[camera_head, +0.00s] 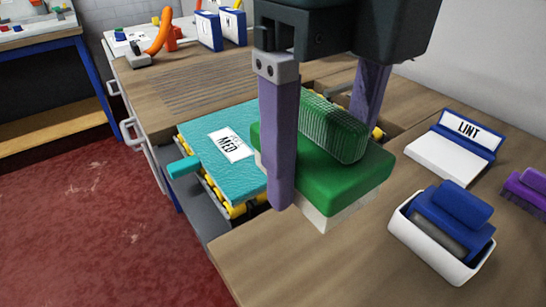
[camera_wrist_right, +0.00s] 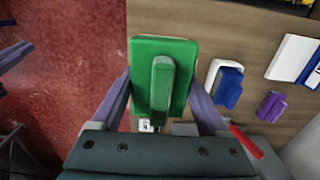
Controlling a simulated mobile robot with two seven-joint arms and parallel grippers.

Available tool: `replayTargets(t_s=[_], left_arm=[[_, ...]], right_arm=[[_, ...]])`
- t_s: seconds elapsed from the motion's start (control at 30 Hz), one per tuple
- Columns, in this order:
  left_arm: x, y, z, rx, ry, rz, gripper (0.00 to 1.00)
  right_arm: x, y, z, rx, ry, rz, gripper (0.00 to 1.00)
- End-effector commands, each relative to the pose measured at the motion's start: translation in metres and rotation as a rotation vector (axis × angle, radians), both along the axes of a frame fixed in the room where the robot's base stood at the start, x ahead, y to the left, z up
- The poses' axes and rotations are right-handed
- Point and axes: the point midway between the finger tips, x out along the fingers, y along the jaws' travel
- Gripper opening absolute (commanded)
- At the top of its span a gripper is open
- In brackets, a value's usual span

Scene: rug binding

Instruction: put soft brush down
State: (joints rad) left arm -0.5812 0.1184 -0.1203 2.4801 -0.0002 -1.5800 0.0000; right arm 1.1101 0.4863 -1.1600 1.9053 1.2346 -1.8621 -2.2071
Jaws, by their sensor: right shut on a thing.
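The soft brush, a green block with a ridged green handle on top and a pale underside (camera_head: 335,180), is held between the two purple fingers of my right gripper (camera_head: 325,150). In the head view it hangs over the wooden counter, beside the teal panel labelled MED (camera_head: 215,125). The right wrist view shows the green brush (camera_wrist_right: 163,75) from above, with a finger of my right gripper (camera_wrist_right: 165,105) on each side. The brush hides part of the teal panel and counter. My left gripper is not seen in the head view.
A blue brush sits in a white holder (camera_head: 410,215) at right. A white tray with a LINT sign (camera_head: 440,160) stands behind it, and a purple brush (camera_head: 528,188) lies at the right edge. Blue-and-white boxes (camera_head: 209,31) and an orange curved thing (camera_head: 160,35) are at the back.

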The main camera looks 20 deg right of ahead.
Motion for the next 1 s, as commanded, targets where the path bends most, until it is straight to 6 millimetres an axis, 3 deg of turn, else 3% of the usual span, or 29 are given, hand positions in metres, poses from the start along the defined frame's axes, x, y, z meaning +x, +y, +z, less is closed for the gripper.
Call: replayTargets(t_s=[0.1, 0.33, 0.63, 0.83, 1.0], left_arm=[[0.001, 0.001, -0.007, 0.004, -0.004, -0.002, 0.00], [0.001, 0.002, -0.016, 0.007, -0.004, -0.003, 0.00], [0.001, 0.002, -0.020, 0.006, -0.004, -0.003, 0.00], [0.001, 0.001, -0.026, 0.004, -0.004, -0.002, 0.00], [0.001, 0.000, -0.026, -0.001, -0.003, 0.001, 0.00]], right_arm=[[-0.001, -0.001, -0.040, -0.002, 0.007, -0.003, 0.00], [-0.001, 0.000, -0.098, -0.002, 0.002, -0.003, 0.00], [0.000, 0.000, -0.126, -0.001, 0.001, -0.002, 0.00], [-0.001, 0.000, -0.157, -0.003, 0.001, -0.002, 0.00], [0.000, 0.000, -0.158, 0.000, -0.002, 0.000, 0.00]])
